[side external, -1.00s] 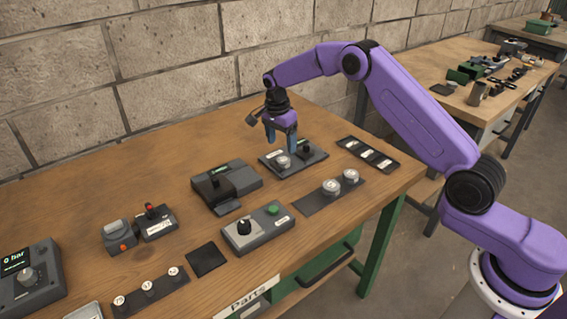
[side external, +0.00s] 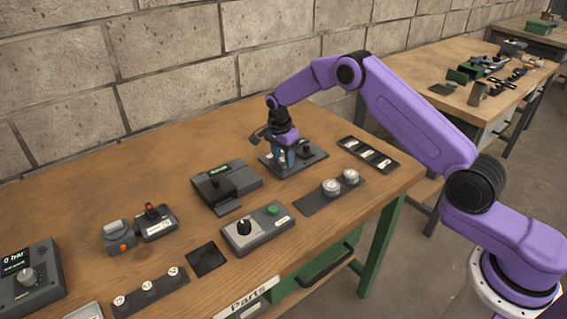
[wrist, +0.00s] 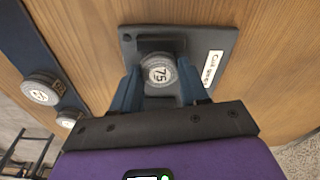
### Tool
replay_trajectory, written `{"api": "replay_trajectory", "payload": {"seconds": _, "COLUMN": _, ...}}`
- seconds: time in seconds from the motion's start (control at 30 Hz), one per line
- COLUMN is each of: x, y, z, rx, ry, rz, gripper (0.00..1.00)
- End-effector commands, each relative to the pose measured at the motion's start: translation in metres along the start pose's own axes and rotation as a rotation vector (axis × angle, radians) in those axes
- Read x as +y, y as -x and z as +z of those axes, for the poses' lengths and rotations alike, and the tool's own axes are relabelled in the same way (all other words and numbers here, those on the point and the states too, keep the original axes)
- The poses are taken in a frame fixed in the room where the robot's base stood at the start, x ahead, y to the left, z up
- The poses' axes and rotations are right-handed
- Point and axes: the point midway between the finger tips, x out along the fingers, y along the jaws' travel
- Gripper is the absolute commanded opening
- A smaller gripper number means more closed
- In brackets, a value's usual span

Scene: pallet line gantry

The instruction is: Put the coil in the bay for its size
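A round grey coil (wrist: 158,72) with a white face marked 75 sits on a dark station plate (wrist: 130,45) in the wrist view. The plate's white label starts with "Coil"; the rest is hard to read. My gripper (wrist: 160,78) is lowered over the coil, its blue fingers on either side, with slight gaps seeming to show. In the side view my gripper (side external: 284,163) hides most of the coil above the plate (side external: 310,160). A black rack (side external: 368,154) with several white-labelled places lies right of it; its markings are too small to read.
Two more coils (side external: 331,187) (side external: 351,176) sit on a dark strip (side external: 312,203) in front of the plate. A dark grey device (side external: 226,184) stands to the left, and a box with a green button (side external: 258,228) nearer the front edge.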

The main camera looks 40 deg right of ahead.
Motion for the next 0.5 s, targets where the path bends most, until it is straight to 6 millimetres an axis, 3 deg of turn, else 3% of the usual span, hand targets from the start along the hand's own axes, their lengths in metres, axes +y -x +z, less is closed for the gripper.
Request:
{"api": "replay_trajectory", "payload": {"seconds": 0.07, "x": 0.000, "y": 0.001, "z": 0.000, "rx": 0.000, "ry": 0.000, "rz": -0.001, "gripper": 0.11}}
{"api": "replay_trajectory", "payload": {"seconds": 0.1, "x": 0.000, "y": 0.001, "z": 0.000, "rx": 0.000, "ry": 0.000, "rz": -0.001, "gripper": 0.06}}
{"api": "replay_trajectory", "payload": {"seconds": 0.5, "x": -0.001, "y": 0.012, "z": -0.001, "rx": 0.000, "ry": 0.000, "rz": -0.002, "gripper": 0.06}}
